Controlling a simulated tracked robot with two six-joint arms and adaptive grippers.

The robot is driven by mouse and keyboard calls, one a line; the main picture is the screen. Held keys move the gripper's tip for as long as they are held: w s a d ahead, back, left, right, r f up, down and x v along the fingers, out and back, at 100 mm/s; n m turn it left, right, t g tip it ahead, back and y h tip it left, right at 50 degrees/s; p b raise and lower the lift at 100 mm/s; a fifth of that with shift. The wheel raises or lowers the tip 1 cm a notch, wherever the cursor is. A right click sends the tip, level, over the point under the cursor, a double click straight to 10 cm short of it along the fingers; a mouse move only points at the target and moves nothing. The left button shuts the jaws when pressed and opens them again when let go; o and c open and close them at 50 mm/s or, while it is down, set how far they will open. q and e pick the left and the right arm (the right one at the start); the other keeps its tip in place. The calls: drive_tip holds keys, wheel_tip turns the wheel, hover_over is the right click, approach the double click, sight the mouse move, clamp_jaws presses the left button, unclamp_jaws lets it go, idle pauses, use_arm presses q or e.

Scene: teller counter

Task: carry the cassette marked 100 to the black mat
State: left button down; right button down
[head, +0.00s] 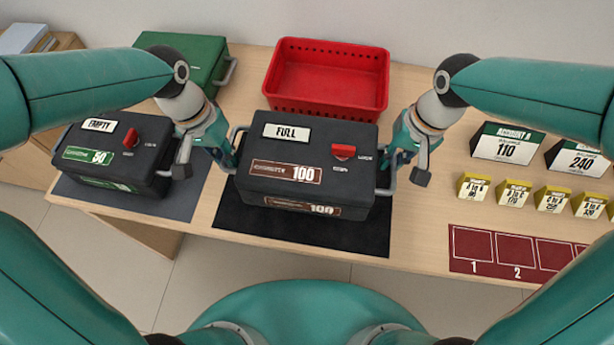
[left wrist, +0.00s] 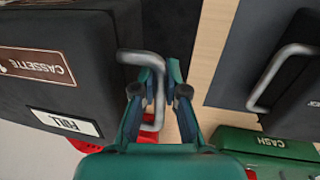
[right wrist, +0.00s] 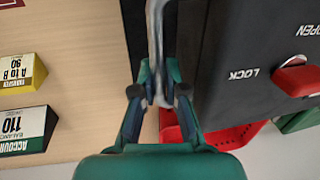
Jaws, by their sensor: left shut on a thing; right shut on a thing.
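The black cassette marked 100 (head: 319,147) has a FULL label (head: 286,132) and a red knob (head: 343,152) on top. It is level, over the black mat (head: 300,232), whose front strip and side edges show. I cannot tell whether its underside touches the mat. My left gripper (head: 233,152) is shut on its left handle, which also shows in the left wrist view (left wrist: 150,62). My right gripper (head: 394,162) is shut on its right handle, seen in the right wrist view (right wrist: 156,45).
A cassette marked 50 (head: 115,150), labelled EMPTY, stands on a grey mat (head: 196,205) at left. A green cash box (head: 188,55) and red crate (head: 326,105) stand behind. Account signs (head: 508,144), small yellow blocks (head: 513,193) and a numbered red mat (head: 470,266) are at right.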

use_arm(q)
drive_tip(key=shift+w, duration=0.35)
use_arm(e)
drive_tip(key=shift+w+d, duration=0.15)
drive_tip(key=shift+w, duration=0.1)
use_arm(q)
drive_tip(key=shift+w, duration=0.1)
use_arm(e)
drive_tip(key=shift+s+d, duration=0.1)
use_arm(q)
drive_tip(key=shift+a, duration=0.1)
drive_tip(key=shift+f+b, duration=0.65)
drive_tip(key=shift+b, duration=0.05)
use_arm(e)
drive_tip(key=shift+f, duration=0.65)
use_arm(q)
drive_tip(key=shift+a, duration=0.1)
drive_tip(key=shift+f, duration=0.15)
use_arm(e)
drive_tip(key=shift+a+f, duration=0.15)
drive_tip(key=shift+a, duration=0.05)
